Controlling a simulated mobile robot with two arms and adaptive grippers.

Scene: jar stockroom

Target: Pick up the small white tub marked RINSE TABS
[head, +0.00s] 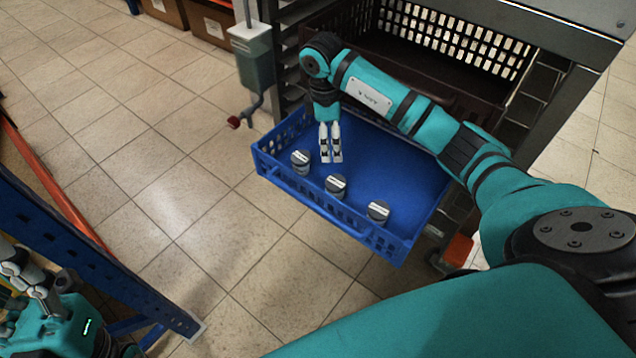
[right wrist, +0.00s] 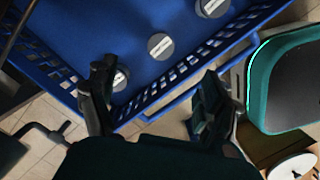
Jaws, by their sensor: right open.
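Three small round tubs with grey lids and white labels stand in the blue crate (head: 345,215): a left one (head: 300,161), a middle one (head: 336,186) and a right one (head: 378,212). The label print is too small to read, so I cannot tell which is RINSE TABS. My right gripper (head: 331,150) points down over the crate, just right of the left tub. In the right wrist view its fingers (right wrist: 155,85) are apart and empty, with one tub (right wrist: 120,79) near the left finger. My left gripper (head: 28,278) shows partly at the left edge, its jaws unclear.
The crate's perforated walls surround the tubs, and its right part is bare. A dark crate (head: 455,75) sits behind on the grey rack. A grey box with a red-ended lever (head: 253,55) hangs at the rack's left. Open tiled floor lies left of the crate.

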